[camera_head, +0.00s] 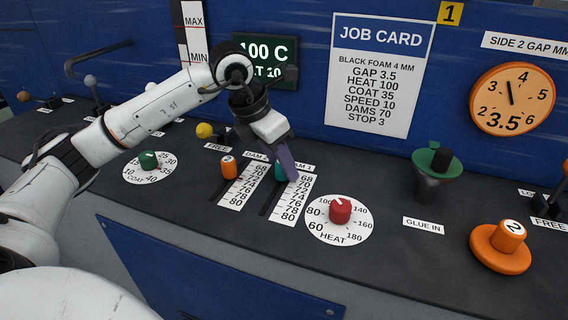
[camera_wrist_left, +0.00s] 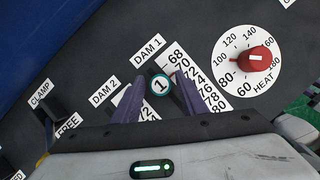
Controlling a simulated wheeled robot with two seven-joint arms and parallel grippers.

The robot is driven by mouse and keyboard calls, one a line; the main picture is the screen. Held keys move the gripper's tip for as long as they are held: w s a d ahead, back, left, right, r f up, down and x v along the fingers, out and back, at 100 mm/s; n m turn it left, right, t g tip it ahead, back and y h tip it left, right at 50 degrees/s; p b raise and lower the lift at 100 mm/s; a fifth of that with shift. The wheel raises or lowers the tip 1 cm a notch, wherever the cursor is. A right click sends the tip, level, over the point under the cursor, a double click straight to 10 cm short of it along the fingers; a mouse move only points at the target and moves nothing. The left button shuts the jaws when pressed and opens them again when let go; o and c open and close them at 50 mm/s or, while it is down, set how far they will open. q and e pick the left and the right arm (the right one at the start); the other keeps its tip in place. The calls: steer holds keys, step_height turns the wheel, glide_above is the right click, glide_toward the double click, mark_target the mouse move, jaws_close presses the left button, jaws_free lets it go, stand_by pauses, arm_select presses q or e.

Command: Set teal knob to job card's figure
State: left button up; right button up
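The teal knob (camera_wrist_left: 160,85), marked 1, stands in the DAM 1 slot near the 68 and 70 end of its scale (camera_head: 290,203). Its exact reading is hard to tell. In the head view the teal knob (camera_head: 279,172) is partly hidden by my left gripper (camera_head: 287,166), which reaches down to it from above. In the wrist view the purple fingers of my left gripper (camera_wrist_left: 160,82) stand on both sides of the knob, close to it, with slight gaps seeming to show. The job card (camera_head: 378,75) reads DAMS 70. My right gripper is out of view.
An orange knob (camera_head: 229,168) on the DAM 2 scale stands just left. The red HEAT knob (camera_head: 340,209) is close on the right, the green COAT knob (camera_head: 148,160) further left. A green-topped glue funnel (camera_head: 436,162) and an orange knob marked 2 (camera_head: 508,236) stand right.

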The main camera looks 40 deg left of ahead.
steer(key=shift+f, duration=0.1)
arm_select(q)
steer(key=shift+r, duration=0.1)
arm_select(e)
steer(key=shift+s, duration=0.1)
arm_select(q)
steer(key=shift+s+r, duration=0.1)
steer(key=shift+r, duration=0.2)
steer(key=v, duration=0.9)
steer(key=shift+r, duration=0.2)
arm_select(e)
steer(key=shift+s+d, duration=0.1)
arm_select(q)
steer(key=shift+s, duration=0.1)
